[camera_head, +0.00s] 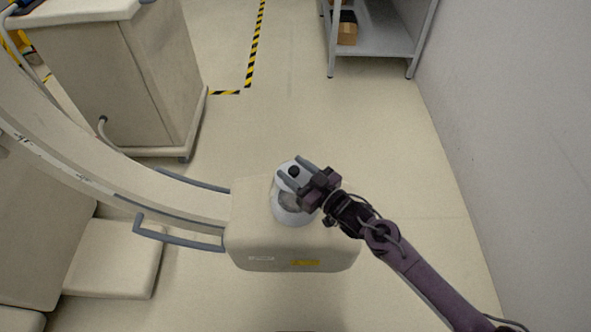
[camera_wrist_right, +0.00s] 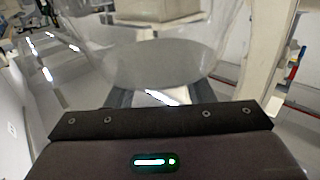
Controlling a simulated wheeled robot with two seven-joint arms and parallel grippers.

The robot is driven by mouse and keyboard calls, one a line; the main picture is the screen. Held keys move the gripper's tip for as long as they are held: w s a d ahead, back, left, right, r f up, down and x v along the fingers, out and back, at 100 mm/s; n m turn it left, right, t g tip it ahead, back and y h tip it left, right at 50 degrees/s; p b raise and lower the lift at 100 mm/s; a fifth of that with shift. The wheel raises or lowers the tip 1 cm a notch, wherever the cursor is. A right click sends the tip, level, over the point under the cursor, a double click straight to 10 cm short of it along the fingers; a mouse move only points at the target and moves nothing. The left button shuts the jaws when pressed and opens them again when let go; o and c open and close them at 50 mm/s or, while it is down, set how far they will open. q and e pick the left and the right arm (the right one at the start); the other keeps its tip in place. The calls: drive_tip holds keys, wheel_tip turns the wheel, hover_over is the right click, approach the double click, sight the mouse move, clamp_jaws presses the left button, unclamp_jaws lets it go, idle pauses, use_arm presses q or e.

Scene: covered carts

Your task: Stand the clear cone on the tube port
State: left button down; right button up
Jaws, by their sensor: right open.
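The clear cone (camera_head: 288,213) is a pale, see-through piece on top of the beige tube housing (camera_head: 250,235) in the head view. It looks upright, with its wide end down. The tube port is not clearly visible; the cone and my gripper cover that area. My right gripper (camera_head: 296,171) is open at the cone's upper part, its two fingers apart. In the right wrist view the clear cone (camera_wrist_right: 160,62) fills the space just beyond the fingers, with a grey oval face. I cannot tell whether the fingers touch it. My left gripper is not in view.
The curved beige arm (camera_head: 160,195) with blue-grey handles (camera_head: 180,240) joins the housing from the left. A covered cart (camera_head: 120,75) stands at upper left. A grey shelf (camera_head: 375,40) with a cardboard box stands at the back. A wall rises on the right; the floor behind the housing is clear.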

drive_tip(key=v, duration=1.2)
drive_tip(key=shift+r+b, duration=0.15)
drive_tip(key=shift+b, duration=0.15)
drive_tip(key=shift+w, duration=0.1)
